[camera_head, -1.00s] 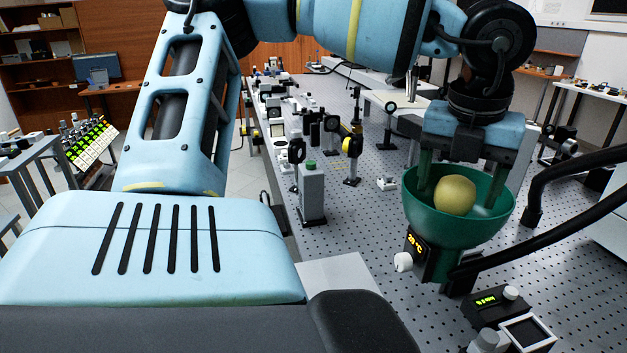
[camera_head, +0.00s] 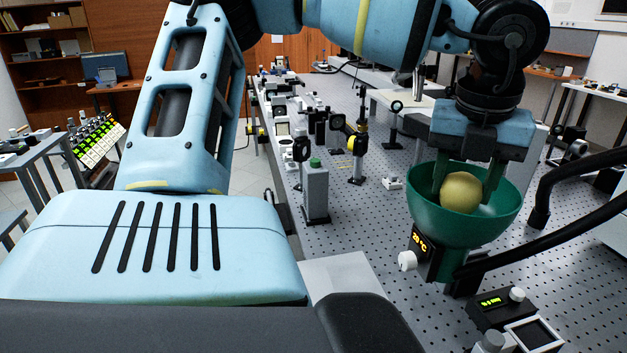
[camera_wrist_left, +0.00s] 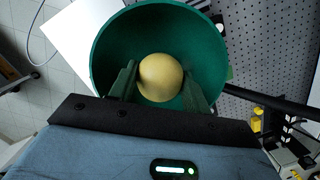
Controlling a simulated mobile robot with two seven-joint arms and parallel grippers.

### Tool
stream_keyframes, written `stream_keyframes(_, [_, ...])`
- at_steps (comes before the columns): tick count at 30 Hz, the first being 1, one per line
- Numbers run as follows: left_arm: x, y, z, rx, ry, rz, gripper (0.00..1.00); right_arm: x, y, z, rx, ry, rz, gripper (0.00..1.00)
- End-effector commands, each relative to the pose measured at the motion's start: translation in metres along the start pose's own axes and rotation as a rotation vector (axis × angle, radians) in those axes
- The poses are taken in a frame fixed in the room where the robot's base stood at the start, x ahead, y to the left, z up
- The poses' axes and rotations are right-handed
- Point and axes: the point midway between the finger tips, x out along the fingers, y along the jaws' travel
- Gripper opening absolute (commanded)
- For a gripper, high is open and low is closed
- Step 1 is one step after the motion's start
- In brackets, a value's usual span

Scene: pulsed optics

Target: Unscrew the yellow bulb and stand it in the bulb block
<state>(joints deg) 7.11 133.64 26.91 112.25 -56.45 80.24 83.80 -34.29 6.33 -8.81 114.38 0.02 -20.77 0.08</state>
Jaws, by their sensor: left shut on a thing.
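The yellow bulb (camera_head: 461,192) sits inside a green bowl-shaped shade (camera_head: 430,220) that opens upward. The bulb also shows in the left wrist view (camera_wrist_left: 160,77), near the middle of the shade (camera_wrist_left: 110,50). My left gripper (camera_head: 465,180) reaches down into the shade from above, and its two green fingers are shut on the bulb from both sides. The bulb's lower end and its socket are hidden by the shade. My right gripper is not in view. I cannot make out the bulb block.
Below the shade is a housing with an orange display (camera_head: 420,240) and a white knob (camera_head: 407,260). A thick black curved arm (camera_head: 560,235) runs to it from the right. A grey box with a green top (camera_head: 315,190) and several optics mounts stand left on the perforated table (camera_head: 350,235).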

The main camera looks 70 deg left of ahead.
Motion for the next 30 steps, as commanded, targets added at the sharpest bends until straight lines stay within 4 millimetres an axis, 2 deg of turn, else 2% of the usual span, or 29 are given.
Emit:
stream_keyframes(1, [0.004,-0.001,0.001,-0.066,-0.004,0.016,0.24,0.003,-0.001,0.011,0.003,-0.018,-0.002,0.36])
stream_keyframes(6, [0.004,-0.001,0.001,-0.250,-0.002,0.042,0.24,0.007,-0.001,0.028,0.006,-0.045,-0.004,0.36])
stream_keyframes(17, [0.002,0.000,0.000,-0.296,0.001,0.049,0.24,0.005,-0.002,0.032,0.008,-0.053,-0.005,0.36])
stream_keyframes(20, [0.004,-0.001,0.001,-0.378,-0.002,0.064,0.24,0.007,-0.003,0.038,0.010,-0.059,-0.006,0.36])
stream_keyframes(25, [0.005,-0.001,0.001,-0.615,-0.004,0.101,0.24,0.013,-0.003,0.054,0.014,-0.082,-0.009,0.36])
stream_keyframes(30, [0.003,0.000,0.000,-0.703,0.001,0.114,0.24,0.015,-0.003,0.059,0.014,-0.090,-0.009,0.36])
